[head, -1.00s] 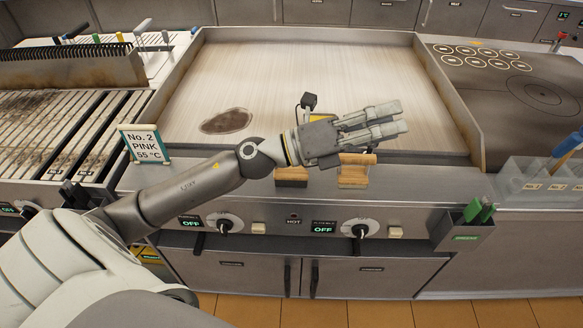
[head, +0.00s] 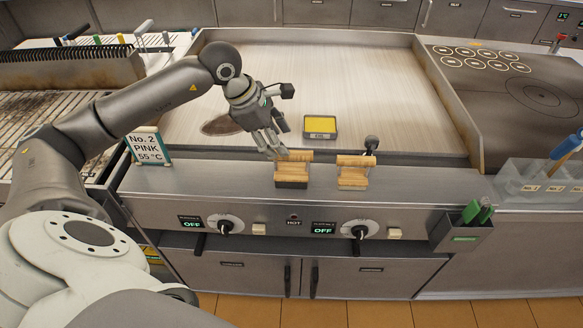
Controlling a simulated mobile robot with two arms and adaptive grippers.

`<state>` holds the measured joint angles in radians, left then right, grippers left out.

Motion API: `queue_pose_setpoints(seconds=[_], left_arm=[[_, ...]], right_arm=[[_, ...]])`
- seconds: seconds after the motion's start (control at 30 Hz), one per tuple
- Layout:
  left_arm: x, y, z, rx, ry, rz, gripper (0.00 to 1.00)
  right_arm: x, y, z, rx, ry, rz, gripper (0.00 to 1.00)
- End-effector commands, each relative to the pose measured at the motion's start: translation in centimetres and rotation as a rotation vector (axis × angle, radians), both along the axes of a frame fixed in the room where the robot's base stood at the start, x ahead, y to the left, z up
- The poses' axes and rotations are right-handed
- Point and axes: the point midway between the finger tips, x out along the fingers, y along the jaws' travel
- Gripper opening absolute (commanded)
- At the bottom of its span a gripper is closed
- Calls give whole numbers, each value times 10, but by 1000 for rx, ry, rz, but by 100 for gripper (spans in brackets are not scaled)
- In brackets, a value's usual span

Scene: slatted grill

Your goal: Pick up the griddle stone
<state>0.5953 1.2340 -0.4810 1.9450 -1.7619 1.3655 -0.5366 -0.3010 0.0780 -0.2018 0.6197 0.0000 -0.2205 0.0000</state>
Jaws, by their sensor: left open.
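Two wooden-handled blocks stand side by side on the steel front ledge of the griddle. The left one, with a dark block under its wooden handle, looks like the griddle stone (head: 291,183). The other wooden-handled block (head: 353,178) is paler and stands just to its right. My left gripper (head: 273,146) is open and points down, its fingers just behind and to the left of the dark block's handle. The fingertips overlap the handle's left end in the picture; I cannot tell whether they touch it. My right gripper is not in view.
A small tin with yellow contents (head: 320,128) sits on the griddle plate (head: 400,90). A dark round knob (head: 371,143) rises behind the paler block.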

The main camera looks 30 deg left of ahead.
Motion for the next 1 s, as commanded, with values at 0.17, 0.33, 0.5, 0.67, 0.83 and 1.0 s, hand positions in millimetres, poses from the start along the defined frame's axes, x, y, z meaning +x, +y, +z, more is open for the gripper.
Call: queue_pose_setpoints(seconds=[0.17, 0.33, 0.5, 0.67, 0.83, 1.0], left_arm=[[8, -6, -18, -3, 1, 1, 50], [11, -10, -27, -5, 2, 0, 50], [20, -19, -43, -6, 4, 1, 50], [27, -23, -62, -7, 1, -1, 50], [29, -24, -69, -4, 0, 1, 50], [29, -24, -69, -3, 0, 0, 46]], right_arm=[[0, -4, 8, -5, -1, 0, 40], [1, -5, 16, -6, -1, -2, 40], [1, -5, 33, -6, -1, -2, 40], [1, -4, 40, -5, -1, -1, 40], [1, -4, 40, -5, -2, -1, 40], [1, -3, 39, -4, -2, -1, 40]])
